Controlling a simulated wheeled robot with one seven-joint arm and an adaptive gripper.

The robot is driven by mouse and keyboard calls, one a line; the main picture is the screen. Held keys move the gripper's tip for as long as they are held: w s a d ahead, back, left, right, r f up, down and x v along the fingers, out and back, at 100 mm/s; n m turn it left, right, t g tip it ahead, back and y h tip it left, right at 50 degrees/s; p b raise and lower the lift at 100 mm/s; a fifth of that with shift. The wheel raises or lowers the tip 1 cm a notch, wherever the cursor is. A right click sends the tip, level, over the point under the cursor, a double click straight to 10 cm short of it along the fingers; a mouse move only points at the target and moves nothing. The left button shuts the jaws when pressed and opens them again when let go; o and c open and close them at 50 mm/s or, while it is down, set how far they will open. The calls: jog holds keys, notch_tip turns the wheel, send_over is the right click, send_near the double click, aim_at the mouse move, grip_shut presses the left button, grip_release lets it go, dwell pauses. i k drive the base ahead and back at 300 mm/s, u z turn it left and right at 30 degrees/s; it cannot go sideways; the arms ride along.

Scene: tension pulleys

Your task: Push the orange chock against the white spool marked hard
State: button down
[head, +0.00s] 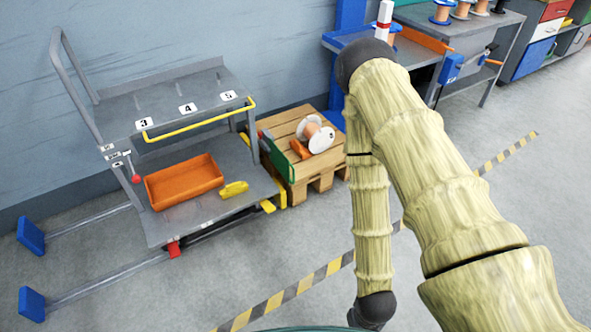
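A white spool (327,139) with copper-coloured winding lies on a wooden pallet stand (287,126) in the middle of the head view. No marking can be read on it. An orange chock (299,149) lies just left of the spool, close to it; I cannot tell whether they touch. My arm comes in from the lower right, bends at the top and hangs down to the right of the pallet stand. Its dark wrist joint shows at the bottom edge, well in front of the spool. My gripper is out of view.
Left of the pallet stands a grey cart (155,226) with an orange tray (185,181), a yellow object (234,189) and a yellow rail (200,121). A green panel (279,158) edges the pallet's left side. A striped floor line (290,292) crosses open floor.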

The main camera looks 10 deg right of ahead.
aim_at(303, 153)
jog(key=z, duration=1.1)
jog(key=i, duration=1.55)
jog(key=u, duration=1.3)
jog(key=i, duration=0.45)
jog(key=u, duration=0.4)
